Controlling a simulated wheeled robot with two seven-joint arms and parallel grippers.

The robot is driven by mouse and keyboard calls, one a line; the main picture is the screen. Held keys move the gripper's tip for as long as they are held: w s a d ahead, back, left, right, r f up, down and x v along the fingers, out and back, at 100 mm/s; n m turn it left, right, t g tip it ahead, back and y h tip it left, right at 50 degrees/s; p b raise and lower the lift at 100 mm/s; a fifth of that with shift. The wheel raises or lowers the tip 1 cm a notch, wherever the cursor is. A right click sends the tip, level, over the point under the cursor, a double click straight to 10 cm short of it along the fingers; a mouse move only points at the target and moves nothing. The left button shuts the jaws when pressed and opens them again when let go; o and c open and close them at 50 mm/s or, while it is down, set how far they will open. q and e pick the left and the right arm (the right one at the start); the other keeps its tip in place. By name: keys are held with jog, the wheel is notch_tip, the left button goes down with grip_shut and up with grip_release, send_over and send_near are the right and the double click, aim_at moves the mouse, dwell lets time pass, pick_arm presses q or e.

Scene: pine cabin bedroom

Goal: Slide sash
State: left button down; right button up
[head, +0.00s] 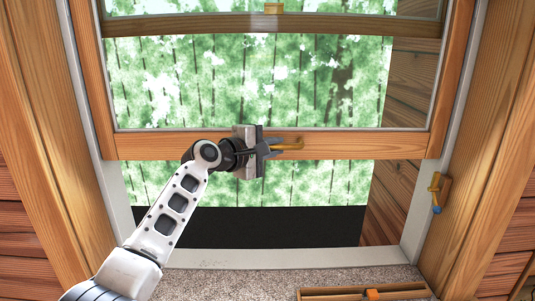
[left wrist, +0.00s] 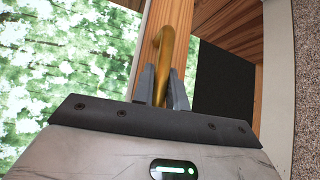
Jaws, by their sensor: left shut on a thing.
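The wooden sash (head: 350,145) is raised in its frame, with an open gap between its bottom rail and the sill. A brass handle (head: 288,144) sticks out from the bottom rail. My left gripper (head: 272,148) is at the handle, shut on it. In the left wrist view the gripper's fingers (left wrist: 160,88) close on both sides of the curved brass handle (left wrist: 165,50), with the wooden rail (left wrist: 150,32) behind it. My right gripper is in neither view.
The window frame's side post (head: 480,150) carries a small brass catch with a blue tip (head: 437,190) at right. A brass piece (head: 273,8) sits on the upper rail. Below lie the pale sill (head: 290,258) and a wooden piece (head: 335,295) at the bottom edge.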

pick_arm(q)
jog(key=shift+r, duration=0.4)
jog(key=c, duration=1.6)
grip_release()
jog(key=shift+o, duration=1)
jog(key=shift+d+f, duration=0.1)
jog(key=shift+f, duration=0.15)
jog(key=b+v, duration=0.1)
jog(key=v, duration=1.5)
